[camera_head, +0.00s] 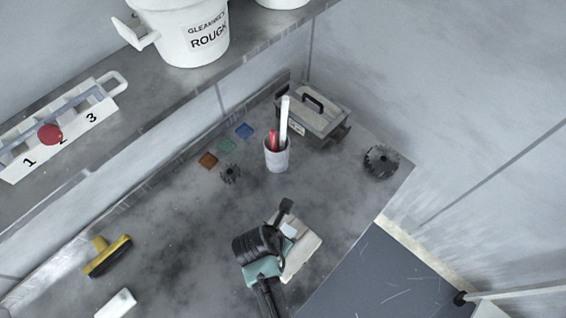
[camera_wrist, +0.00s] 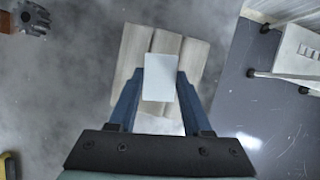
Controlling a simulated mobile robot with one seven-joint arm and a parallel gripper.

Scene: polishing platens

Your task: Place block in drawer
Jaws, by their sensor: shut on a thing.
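My gripper (camera_wrist: 158,88) is shut on a small pale white block (camera_wrist: 160,72), with a dark blue finger on each side of it. The block also shows in the head view (camera_head: 289,230), partly beside my dark wrist. Behind the block, in the wrist view, is a beige ridged piece (camera_wrist: 131,48); it also shows in the head view (camera_head: 305,249) on the worktop. I cannot tell the gap between block and piece. No drawer can be clearly made out.
The grey worktop (camera_head: 190,225) holds a cup with sticks (camera_head: 277,156), a metal box with a black handle (camera_head: 312,115), a dark gear (camera_head: 381,162), a yellow-black tool (camera_head: 107,257) and a white piece (camera_head: 116,303). A dark scratched surface (camera_head: 380,280) lies right.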

